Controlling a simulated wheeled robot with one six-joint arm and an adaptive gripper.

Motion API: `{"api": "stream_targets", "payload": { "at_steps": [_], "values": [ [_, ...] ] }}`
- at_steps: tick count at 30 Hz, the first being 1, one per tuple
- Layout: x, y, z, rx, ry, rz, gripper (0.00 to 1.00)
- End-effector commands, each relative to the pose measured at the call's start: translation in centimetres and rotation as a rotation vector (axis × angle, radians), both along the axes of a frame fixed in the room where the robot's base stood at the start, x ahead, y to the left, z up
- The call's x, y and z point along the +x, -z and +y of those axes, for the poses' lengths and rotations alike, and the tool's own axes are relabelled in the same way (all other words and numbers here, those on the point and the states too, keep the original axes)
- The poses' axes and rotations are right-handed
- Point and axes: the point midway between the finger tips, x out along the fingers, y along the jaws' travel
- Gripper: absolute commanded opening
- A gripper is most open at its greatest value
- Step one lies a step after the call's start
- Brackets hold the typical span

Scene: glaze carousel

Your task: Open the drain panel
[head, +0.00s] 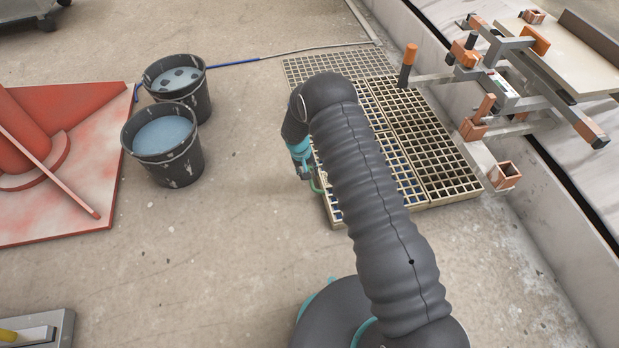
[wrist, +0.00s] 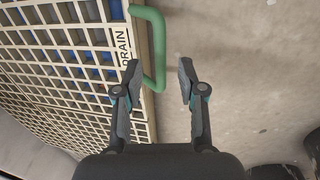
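The drain panel (head: 403,172) is a cream metal grating in the floor, partly hidden behind my arm in the head view. In the wrist view the grating (wrist: 60,75) fills the left side and bears a DRAIN label (wrist: 125,47) along its edge. A green bar handle (wrist: 159,50) sticks out from that edge; a bit of it (head: 318,186) shows in the head view. My gripper (wrist: 158,76) is open, with one fingertip on each side of the handle's long bar in the picture. I cannot tell whether either finger touches it. The panel looks flat and closed.
Two dark buckets (head: 165,145) of bluish liquid and a red slab (head: 60,170) stand to the left. A clamp-like metal frame (head: 505,85) is at the right by a low concrete ledge (head: 560,215).

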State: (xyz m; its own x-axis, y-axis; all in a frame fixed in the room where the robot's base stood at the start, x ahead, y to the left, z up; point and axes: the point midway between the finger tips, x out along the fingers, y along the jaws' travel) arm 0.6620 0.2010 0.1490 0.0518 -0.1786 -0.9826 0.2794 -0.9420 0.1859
Motion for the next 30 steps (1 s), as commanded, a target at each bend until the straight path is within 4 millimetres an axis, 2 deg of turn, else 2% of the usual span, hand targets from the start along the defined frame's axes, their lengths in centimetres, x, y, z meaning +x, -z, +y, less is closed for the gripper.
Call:
{"api": "stream_targets", "payload": {
  "at_steps": [3,9,19,20,24,25,30],
  "values": [
    [0.1,1.8,-0.4,0.0,0.001,0.0,0.4],
    [0.2,3.4,-0.7,0.0,0.0,-0.001,0.4],
    [0.2,3.7,-0.7,0.0,0.0,-0.001,0.4],
    [0.2,3.7,-0.7,0.0,0.0,-0.001,0.38],
    [0.2,3.7,-0.7,0.0,0.0,-0.001,0.03],
    [0.2,3.7,-0.7,0.0,0.0,-0.001,0.0],
    [0.2,3.7,-0.7,0.0,0.0,-0.001,0.0]
  ]
}}
